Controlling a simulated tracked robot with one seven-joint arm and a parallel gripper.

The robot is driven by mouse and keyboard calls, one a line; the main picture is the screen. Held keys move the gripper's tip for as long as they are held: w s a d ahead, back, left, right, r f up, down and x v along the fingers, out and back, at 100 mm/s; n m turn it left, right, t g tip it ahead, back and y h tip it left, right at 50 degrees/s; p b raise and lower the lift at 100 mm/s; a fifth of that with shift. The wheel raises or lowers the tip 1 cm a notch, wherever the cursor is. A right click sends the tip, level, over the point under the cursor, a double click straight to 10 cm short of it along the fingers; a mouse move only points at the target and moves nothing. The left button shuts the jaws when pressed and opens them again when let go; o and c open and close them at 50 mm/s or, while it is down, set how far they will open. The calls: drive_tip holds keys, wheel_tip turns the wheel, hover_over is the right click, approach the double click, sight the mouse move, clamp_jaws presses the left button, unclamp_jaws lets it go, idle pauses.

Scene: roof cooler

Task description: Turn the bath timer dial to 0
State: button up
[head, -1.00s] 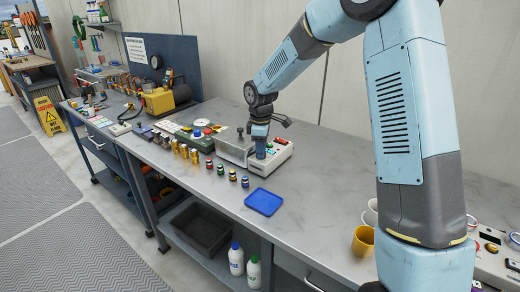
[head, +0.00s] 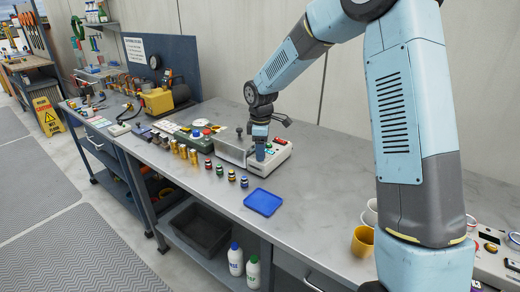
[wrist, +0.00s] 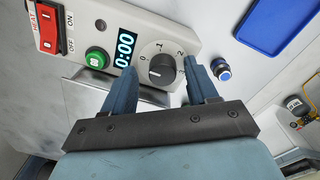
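The bath timer dial (wrist: 162,69), a dark round knob on a light plate, sits in the middle of the wrist view. Numbers are printed around it, among them a 0 on its left. A pale mark shows at the knob's lower left. The display (wrist: 125,48) beside it reads 0:00. My gripper (wrist: 162,82) is open, with one blue finger on each side of the dial and gaps between fingers and knob. In the head view my gripper (head: 260,157) is down at the grey bath unit (head: 234,149), where it hides the dial.
A red heat switch (wrist: 47,28) and a green button (wrist: 96,57) are on the same panel. A blue tray (head: 263,203) and several small capped jars (head: 219,170) stand in front of the unit. A yellow cup (head: 363,241) is at the right.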

wheel_tip(320, 180, up, 14)
drive_tip(key=shift+s+f, duration=0.2)
drive_tip(key=shift+s, duration=0.1)
idle(0.4)
drive_tip(key=s+d+r+m+t, duration=0.1)
drive_tip(key=s+d+r+m, duration=0.4)
drive_tip(key=s, duration=0.3)
drive_tip(key=s+d+r+m+t, duration=0.25)
drive_tip(key=s+d+r, duration=0.25)
drive_tip(key=s+d, duration=0.3)
drive_tip(key=s+d+f+m+t, duration=0.1)
drive_tip(key=s+d+m, duration=0.3)
drive_tip(key=s, duration=0.5)
drive_tip(key=s+d+f+m, duration=0.1)
drive_tip(key=s+d+m, duration=0.2)
drive_tip(key=s, duration=0.6)
drive_tip(key=shift+d+m+t, duration=0.35)
drive_tip(key=shift+d+m, duration=0.05)
drive_tip(key=shift+m, duration=0.65)
